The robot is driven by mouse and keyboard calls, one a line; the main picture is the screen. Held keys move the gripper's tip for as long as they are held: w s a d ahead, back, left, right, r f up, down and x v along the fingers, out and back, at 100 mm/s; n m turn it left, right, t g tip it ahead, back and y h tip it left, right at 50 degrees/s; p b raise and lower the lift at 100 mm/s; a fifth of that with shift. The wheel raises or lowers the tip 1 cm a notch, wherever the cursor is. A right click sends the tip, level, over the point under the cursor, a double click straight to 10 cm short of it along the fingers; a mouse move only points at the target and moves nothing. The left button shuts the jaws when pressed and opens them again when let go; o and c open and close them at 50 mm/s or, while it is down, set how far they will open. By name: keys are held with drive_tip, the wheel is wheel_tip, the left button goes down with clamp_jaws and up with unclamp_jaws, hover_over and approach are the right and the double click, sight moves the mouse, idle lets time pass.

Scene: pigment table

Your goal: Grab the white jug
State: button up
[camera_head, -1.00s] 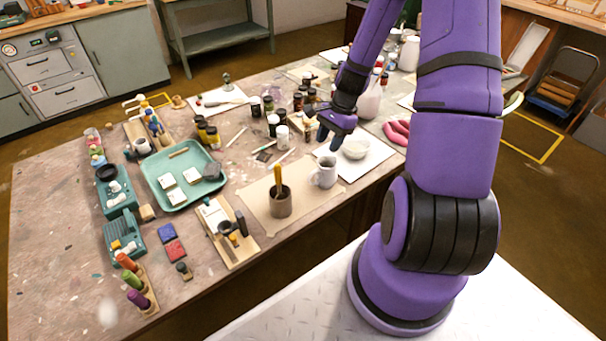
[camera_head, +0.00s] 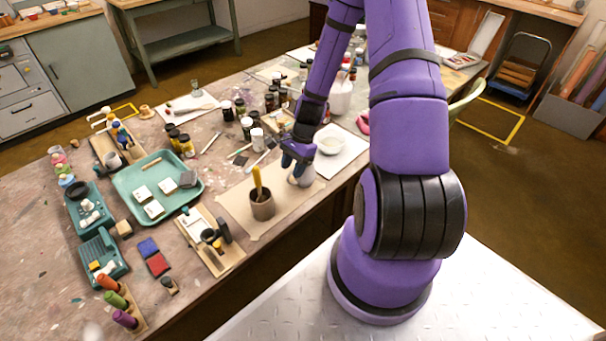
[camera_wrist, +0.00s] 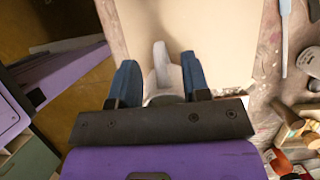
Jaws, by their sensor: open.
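The white jug (camera_head: 302,177) stands on a sheet of brown paper (camera_head: 283,195) near the table's front edge. My gripper (camera_head: 297,158) is right above it and hides its upper part in the head view. In the wrist view my gripper (camera_wrist: 160,66) is open, with one blue finger on each side of the jug (camera_wrist: 164,75). The lower part of the jug is hidden behind the gripper's dark body there. I cannot tell whether either finger touches it.
A brown pot (camera_head: 262,207) with a yellow-handled tool stands just left of the jug. A white bowl (camera_head: 331,143) sits on white paper behind it. Several dark jars and a larger pale jug (camera_head: 340,95) stand farther back. A teal tray (camera_head: 128,180) lies to the left.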

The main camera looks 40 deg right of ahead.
sight(291, 172)
drive_tip(key=shift+x, duration=1.5)
clamp_jaws()
drive_tip(key=shift+w+r, duration=0.1)
drive_tip(key=shift+r, duration=0.15)
